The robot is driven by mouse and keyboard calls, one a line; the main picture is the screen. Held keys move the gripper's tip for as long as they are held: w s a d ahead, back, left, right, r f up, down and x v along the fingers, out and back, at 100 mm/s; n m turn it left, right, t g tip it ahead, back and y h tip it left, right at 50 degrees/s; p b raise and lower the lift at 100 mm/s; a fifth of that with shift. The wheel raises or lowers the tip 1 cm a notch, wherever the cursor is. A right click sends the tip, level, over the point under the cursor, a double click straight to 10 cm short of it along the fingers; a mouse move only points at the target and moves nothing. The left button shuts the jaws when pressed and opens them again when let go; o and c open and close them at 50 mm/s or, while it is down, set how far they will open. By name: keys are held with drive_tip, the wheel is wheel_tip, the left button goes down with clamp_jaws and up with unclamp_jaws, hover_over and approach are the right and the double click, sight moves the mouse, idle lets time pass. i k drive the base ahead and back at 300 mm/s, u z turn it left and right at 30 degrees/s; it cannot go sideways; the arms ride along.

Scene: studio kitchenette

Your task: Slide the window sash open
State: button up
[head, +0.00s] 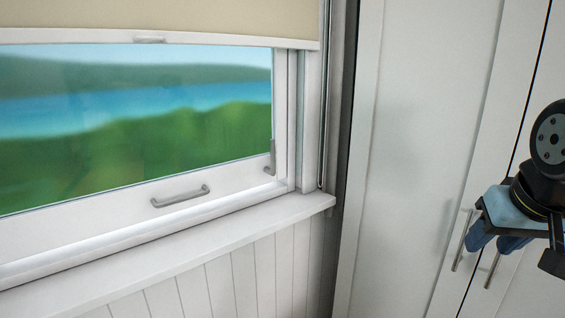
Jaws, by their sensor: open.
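The white window sash (90,222) sits low in its frame, with its bottom rail down at the sill. A grey bar handle (180,197) is fixed on that rail. A small grey catch (270,158) shows at the right side of the sash; how it is set is unclear. My gripper (493,246), with blue fingers, is at the right edge of the view, in front of the cupboard doors. It is open, with nothing seen between its fingers, and well to the right of the handle and apart from it.
A beige blind (170,16) with a white bottom bar (220,40) covers the window's upper part. A white sill (230,220) juts out below the sash. Tall white cupboard doors (420,110) with bar handles (461,242) fill the right. No loose objects stand on the sill.

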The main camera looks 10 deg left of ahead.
sight(27, 232)
drive_tip(key=z, duration=1.3)
drive_tip(key=i, duration=0.1)
drive_tip(key=u, duration=2.95)
drive_tip(key=k, duration=0.8)
drive_tip(key=u, duration=0.2)
drive_tip(key=i, duration=0.8)
drive_tip(key=z, duration=0.1)
